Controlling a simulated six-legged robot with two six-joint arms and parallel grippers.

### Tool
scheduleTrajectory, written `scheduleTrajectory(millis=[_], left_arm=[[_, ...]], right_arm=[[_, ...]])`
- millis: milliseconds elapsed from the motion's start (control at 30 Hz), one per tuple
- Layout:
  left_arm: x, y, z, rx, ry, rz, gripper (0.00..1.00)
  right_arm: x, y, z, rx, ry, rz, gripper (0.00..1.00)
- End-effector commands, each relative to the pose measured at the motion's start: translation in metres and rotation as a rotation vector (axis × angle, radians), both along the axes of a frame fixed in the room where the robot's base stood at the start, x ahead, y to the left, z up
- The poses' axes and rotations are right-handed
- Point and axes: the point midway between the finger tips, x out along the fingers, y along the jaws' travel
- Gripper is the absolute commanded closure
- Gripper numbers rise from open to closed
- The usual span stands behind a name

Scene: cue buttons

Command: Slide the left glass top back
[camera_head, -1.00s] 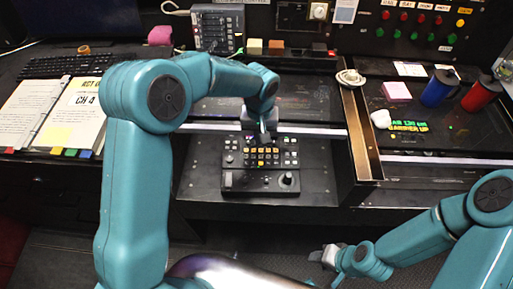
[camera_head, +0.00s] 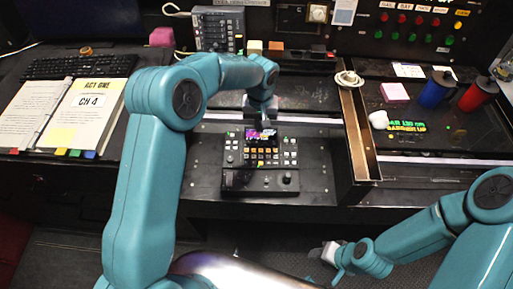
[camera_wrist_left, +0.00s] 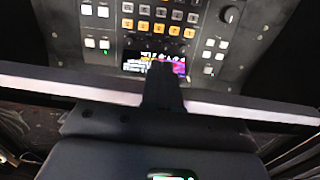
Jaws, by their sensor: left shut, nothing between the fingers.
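The left glass top (camera_head: 310,99) is a dark, see-through sheet behind the button panel (camera_head: 260,180). Its pale front edge (camera_head: 210,127) runs across behind the panel; in the left wrist view it is a bright strip (camera_wrist_left: 60,85). My left gripper (camera_head: 261,122) is shut and empty at that edge, above the back of the panel. In the left wrist view its dark finger (camera_wrist_left: 163,80) crosses the strip and overlaps the panel's lit display; contact cannot be told. My right gripper (camera_head: 328,254) is low in front of the desk, its jaws too small to read.
On the right glass stand a blue mug (camera_head: 436,89), a red mug (camera_head: 478,95) and pink notes (camera_head: 394,92). An open binder (camera_head: 75,115) lies at left.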

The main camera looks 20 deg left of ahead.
Motion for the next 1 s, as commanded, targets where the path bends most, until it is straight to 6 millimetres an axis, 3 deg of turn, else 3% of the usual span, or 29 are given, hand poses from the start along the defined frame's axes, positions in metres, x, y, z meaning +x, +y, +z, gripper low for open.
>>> scheduleTrajectory(millis=[533,1000], left_arm=[[0.039,0.011,0.002,0.0,-0.007,0.001,1.0],[0.044,0.013,0.001,-0.001,-0.005,0.0,1.0]], right_arm=[[0.0,0.0,0.018,0.0,0.0,0.0,0.57],[0.0,0.0,0.019,0.0,0.0,0.0,0.57]])
